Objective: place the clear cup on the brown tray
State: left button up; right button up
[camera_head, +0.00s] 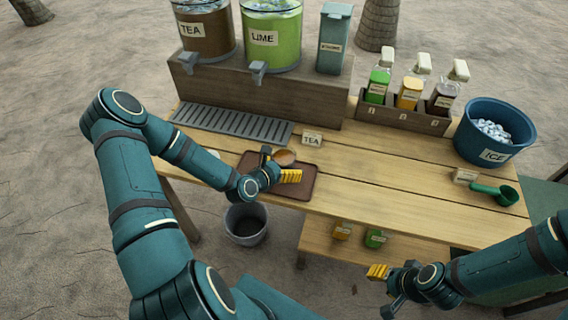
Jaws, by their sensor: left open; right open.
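The brown tray (303,190) lies on the wooden table near its front edge. A round cup with brown contents (285,157) stands at the tray's back part; its clear wall is hard to make out and its base is partly hidden by my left gripper. My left gripper (278,167) is open over the tray, with its fingers close around the near side of the cup; I cannot tell whether they touch it. My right gripper (382,290) is open and empty, low in front of the table at the lower right.
Tea (206,34) and lime (271,38) dispensers stand on a wooden riser behind a drip grate (232,124). A bottle caddy (402,115), blue ice bucket (491,160) and green scoop (498,194) are at right. A grey bin (246,237) stands below. The table's middle right is clear.

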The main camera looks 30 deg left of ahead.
pick_arm(q)
jog(key=shift+r, duration=0.25)
jog(key=p+v, duration=0.2)
jog(key=v, duration=1)
jog(key=s+d+f+m+g, duration=0.2)
jog(key=d+m+g, duration=0.2)
jog(key=d+m, duration=0.3)
jog(key=s+d+f+m+g+h, duration=0.1)
jog(key=d+m, duration=0.6)
jog(key=m, duration=0.7)
jog(key=s+d+f+m+g, duration=0.3)
jog(key=d+m+g, duration=0.3)
jog(key=m, duration=0.5)
jog(key=shift+s+d+f+g+h, duration=0.3)
jog(key=shift+d+f, duration=0.15)
